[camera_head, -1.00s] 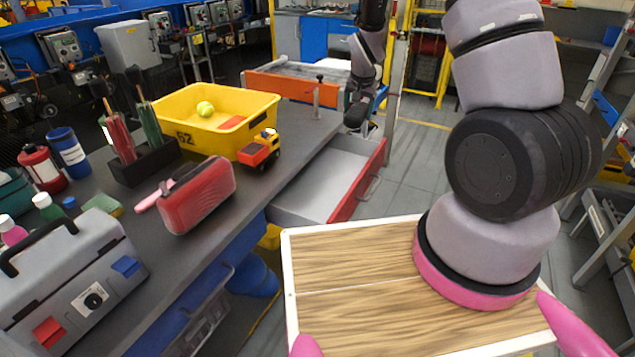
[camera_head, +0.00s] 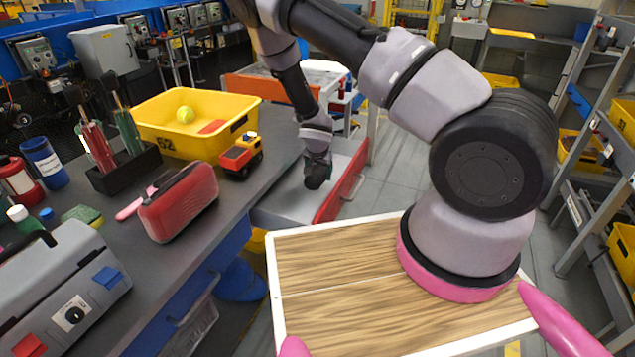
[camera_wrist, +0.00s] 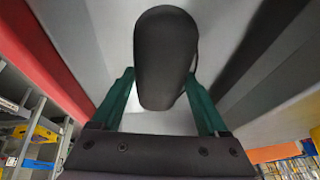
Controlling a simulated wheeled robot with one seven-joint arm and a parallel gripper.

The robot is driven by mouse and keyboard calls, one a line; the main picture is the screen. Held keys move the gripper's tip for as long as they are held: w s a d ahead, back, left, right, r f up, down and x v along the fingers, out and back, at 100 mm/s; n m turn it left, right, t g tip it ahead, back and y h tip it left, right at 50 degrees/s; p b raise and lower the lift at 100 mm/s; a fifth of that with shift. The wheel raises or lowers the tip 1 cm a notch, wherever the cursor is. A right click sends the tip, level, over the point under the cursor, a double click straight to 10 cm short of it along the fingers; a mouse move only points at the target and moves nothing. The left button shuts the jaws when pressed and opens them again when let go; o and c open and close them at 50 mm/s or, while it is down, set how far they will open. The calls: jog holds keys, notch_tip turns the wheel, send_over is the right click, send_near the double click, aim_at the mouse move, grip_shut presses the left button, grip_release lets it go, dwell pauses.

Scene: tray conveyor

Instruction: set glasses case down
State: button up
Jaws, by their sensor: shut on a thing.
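The black glasses case (camera_wrist: 165,60) is held between the two green fingers of my gripper (camera_wrist: 165,95) in the wrist view. It is an elongated rounded case. In the head view the dark case (camera_head: 318,172) shows at the end of my arm, over the open grey drawer (camera_head: 285,203) with its red front. The drawer's pale floor fills the background of the wrist view. I cannot tell whether the case touches the drawer floor.
On the bench left of the drawer are a yellow bin (camera_head: 165,140) with a tennis ball (camera_head: 185,115), a toy truck (camera_head: 241,155), a red case (camera_head: 180,205), a black holder (camera_head: 125,172) and a grey toolbox (camera_head: 75,285). The drawer's red front wall (camera_head: 342,182) stands close right of my gripper.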

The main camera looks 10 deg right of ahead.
jog(key=shift+f, duration=2.05)
jog(key=o, duration=1.3)
jog(key=shift+f, duration=0.1)
